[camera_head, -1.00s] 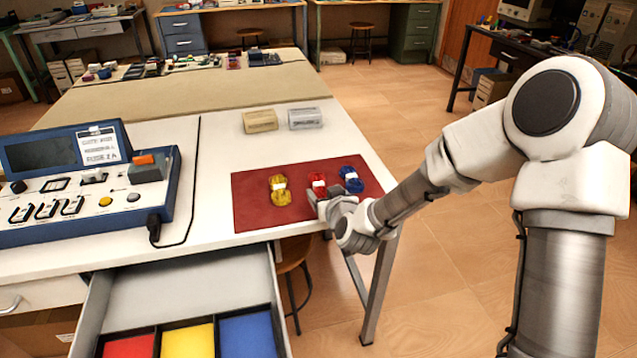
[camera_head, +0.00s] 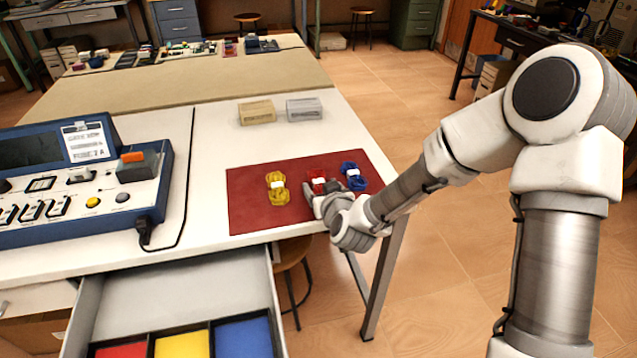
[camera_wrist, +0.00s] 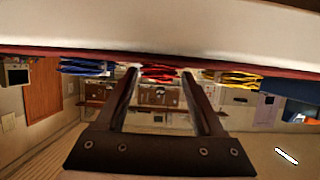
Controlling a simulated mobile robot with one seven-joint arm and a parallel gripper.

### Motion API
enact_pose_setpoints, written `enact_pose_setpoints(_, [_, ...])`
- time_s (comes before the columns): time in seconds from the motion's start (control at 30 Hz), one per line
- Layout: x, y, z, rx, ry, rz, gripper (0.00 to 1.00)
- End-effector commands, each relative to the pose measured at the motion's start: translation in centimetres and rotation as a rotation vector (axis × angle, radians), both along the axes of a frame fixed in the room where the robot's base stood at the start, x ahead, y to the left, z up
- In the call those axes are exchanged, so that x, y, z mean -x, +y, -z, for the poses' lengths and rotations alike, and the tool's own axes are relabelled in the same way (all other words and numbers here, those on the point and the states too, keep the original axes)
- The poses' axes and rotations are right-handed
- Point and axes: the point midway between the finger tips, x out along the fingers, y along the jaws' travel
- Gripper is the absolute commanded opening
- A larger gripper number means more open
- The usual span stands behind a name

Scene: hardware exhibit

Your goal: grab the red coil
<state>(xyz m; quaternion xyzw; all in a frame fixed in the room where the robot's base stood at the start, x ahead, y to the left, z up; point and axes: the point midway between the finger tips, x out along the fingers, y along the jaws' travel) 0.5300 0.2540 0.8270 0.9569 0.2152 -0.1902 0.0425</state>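The red coil (camera_head: 319,183) lies on the dark red mat (camera_head: 245,206) between the yellow coil (camera_head: 278,189) and the blue coil (camera_head: 354,178). It has a white band and is partly hidden by my gripper in the head view. My gripper (camera_head: 322,191) is low over the near edge of the mat, right at the red coil. In the wrist view, which looks upside down, my gripper (camera_wrist: 160,76) has its two fingers apart, and the red coil (camera_wrist: 159,73) shows between their tips. I cannot tell whether the fingers touch it.
The blue and yellow coils lie close on either side. A beige block (camera_head: 257,112) and a grey block (camera_head: 304,109) sit behind the mat. A blue-cased instrument (camera_head: 150,200) stands at left. An open drawer (camera_head: 180,285) with red, yellow and blue compartments juts out in front.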

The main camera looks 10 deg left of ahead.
Motion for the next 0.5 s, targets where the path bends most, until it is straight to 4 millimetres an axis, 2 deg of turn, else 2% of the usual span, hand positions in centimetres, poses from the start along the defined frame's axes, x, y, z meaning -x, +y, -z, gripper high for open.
enact_pose_setpoints(0.03, [0.0, -0.01, 0.0, 0.0, 0.0, 0.0, 0.63])
enact_pose_setpoints(0.37, [-0.02, 0.0, -0.01, 0.0, 0.0, 0.0, 0.03])
enact_pose_setpoints(0.5, [-0.03, 0.0, -0.03, 0.0, -0.001, 0.0, 0.02])
